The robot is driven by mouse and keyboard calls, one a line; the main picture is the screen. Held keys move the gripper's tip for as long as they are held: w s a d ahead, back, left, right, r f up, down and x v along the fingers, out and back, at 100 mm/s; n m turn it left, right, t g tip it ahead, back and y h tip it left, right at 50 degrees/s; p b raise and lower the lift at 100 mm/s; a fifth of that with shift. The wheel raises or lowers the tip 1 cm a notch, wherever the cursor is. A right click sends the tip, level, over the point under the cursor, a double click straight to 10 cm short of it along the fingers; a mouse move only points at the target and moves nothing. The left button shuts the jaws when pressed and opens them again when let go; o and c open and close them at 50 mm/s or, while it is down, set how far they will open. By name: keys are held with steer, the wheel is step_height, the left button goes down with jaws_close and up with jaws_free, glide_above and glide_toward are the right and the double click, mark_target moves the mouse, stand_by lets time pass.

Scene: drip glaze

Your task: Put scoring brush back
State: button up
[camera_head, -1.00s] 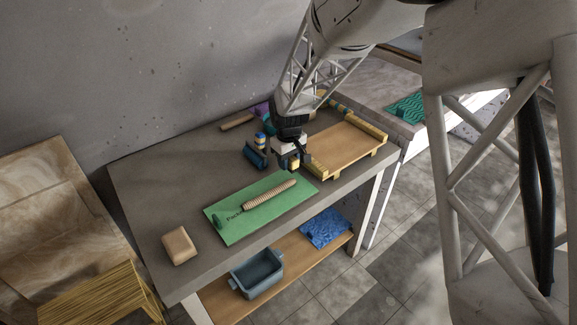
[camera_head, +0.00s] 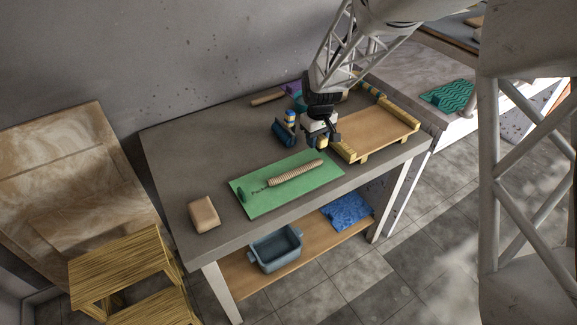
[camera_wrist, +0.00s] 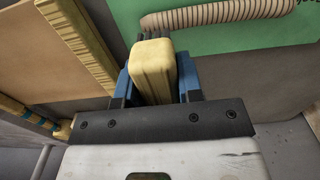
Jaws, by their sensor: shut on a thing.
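My gripper (camera_head: 322,137) is over the table, between the green mat (camera_head: 330,178) and the wooden tray (camera_head: 375,133). In the wrist view, my gripper (camera_wrist: 158,88) is shut on a yellow, wooden-looking block with short dark bristles at its far end, which I take to be the scoring brush (camera_wrist: 155,65). The blue fingers sit on either side of it. In the head view the brush is mostly hidden by the gripper. I cannot tell whether it touches the table.
A ribbed tan rod (camera_head: 296,173) lies on the mat. A dark blue tool (camera_head: 284,132) and a blue-and-yellow cylinder (camera_head: 291,117) stand left of the gripper. A tan block (camera_head: 204,213) sits at the near left. A blue tub (camera_head: 275,250) is on the lower shelf.

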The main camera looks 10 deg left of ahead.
steer(key=w+a, duration=0.1)
steer(key=a, duration=2.1)
steer(key=shift+w+a+r, duration=0.15)
steer(key=shift+w, duration=0.2)
glide_above(253, 153)
steer(key=shift+w+f, duration=0.1)
steer(key=shift+f, duration=3)
steer(key=shift+f, duration=1.9)
steer(key=shift+f, duration=0.15)
